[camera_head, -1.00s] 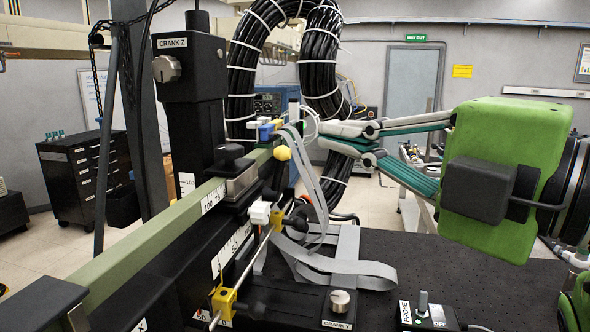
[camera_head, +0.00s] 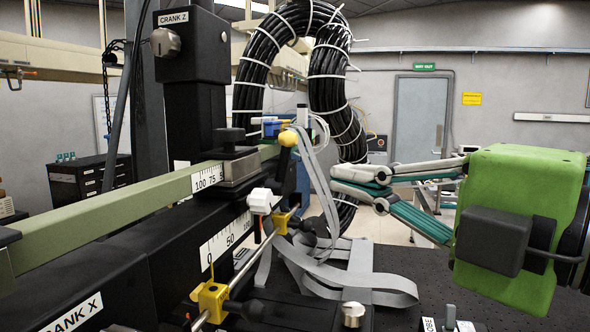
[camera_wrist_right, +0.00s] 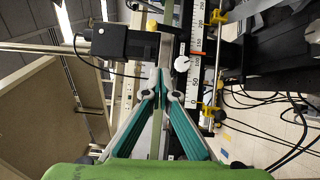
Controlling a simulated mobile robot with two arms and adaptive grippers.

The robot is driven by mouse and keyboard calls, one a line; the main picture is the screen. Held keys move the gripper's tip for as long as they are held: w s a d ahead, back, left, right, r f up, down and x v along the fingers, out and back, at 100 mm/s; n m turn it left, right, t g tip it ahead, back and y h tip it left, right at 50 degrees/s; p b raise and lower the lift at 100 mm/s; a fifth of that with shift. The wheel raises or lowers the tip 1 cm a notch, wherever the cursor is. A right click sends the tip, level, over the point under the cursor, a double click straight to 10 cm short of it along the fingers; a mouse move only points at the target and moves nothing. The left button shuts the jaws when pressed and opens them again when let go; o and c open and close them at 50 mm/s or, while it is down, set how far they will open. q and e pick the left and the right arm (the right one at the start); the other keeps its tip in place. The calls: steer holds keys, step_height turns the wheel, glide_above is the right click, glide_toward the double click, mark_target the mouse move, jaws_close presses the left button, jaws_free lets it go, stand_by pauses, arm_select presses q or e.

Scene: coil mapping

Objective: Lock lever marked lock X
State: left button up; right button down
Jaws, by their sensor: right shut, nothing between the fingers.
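No label reading "lock X" is legible in either view. A lever with a yellow ball knob (camera_head: 288,138) stands upright beside the olive rail; a yellow knob also shows in the right wrist view (camera_wrist_right: 152,24). I cannot tell whether it is the lock X lever. A label "CRANK X" (camera_head: 75,312) is on the black beam at lower left. My right gripper (camera_head: 335,178) is shut and empty, right of the yellow knob and lower in the picture. Its tips meet in the wrist view (camera_wrist_right: 162,76). My left gripper is not in view.
The olive rail (camera_head: 130,207) and black column with "CRANK Z" (camera_head: 188,45) fill the left. A white block (camera_head: 262,200) and yellow brackets (camera_head: 210,300) sit along a thin rod. Grey ribbon cable (camera_head: 375,285) lies on the dark table. Black cable loops (camera_head: 330,80) rise behind.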

steer(key=p, duration=0.7)
glide_toward(282, 164)
steer(key=w+a+r, duration=0.2)
steer(key=w+a, duration=0.2)
steer(key=shift+w+a+f, duration=0.15)
steer(key=shift+w+a, duration=0.05)
steer(key=shift+w, duration=0.15)
